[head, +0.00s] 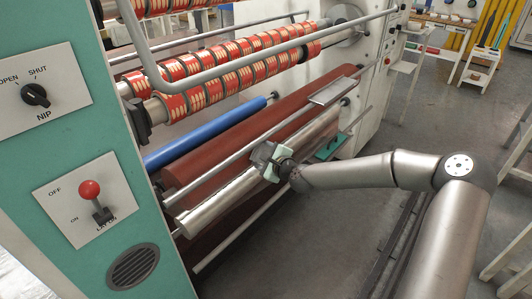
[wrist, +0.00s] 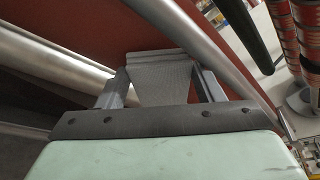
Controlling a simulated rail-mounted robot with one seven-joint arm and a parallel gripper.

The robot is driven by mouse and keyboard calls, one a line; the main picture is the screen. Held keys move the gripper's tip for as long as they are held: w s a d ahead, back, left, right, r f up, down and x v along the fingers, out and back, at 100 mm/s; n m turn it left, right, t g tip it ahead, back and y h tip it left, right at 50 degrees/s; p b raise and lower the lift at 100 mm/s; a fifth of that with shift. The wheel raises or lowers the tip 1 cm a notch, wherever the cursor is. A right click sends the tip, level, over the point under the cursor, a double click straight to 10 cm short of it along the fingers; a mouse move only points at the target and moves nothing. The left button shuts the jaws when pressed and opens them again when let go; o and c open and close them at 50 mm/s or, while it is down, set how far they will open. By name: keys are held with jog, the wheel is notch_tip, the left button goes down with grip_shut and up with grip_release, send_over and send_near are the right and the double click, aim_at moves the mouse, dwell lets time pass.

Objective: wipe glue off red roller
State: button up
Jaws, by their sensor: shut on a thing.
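The red roller (head: 215,158) is a long dark-red cylinder running across the machine. It also fills the upper middle of the wrist view (wrist: 100,25). My gripper (head: 265,153) is at the front of the machine, by the silver roller. In the wrist view its two grey fingers (wrist: 160,85) are shut on a flat grey piece (wrist: 160,68) with a ridged far edge. That edge lies against the red surface in the picture; I cannot tell whether it touches. I see no clear glue on the visible part of the roller.
A silver roller (head: 215,205) and a thin bar (head: 225,160) run in front of the red roller. A blue roller (head: 205,133) and rolls of printed red tape (head: 225,83) are behind and above. A flat metal plate (head: 332,91) is at right. The green panel (head: 75,130) bounds the left.

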jog(key=shift+s+a, duration=2.4)
jog(key=shift+a, duration=0.05)
jog(key=shift+s+a+b, duration=0.3)
jog(key=shift+s+a, duration=1.35)
jog(key=shift+s, duration=0.25)
jog(key=shift+d, duration=0.1)
send_near(230, 168)
jog(key=shift+w+d+f+p, duration=0.35)
jog(key=shift+w+d+f, duration=0.2)
jog(key=shift+d+f, duration=0.4)
jog(key=shift+s+d, duration=1)
jog(key=shift+d, duration=0.1)
jog(key=shift+d+p, duration=0.1)
jog(key=shift+p, duration=0.3)
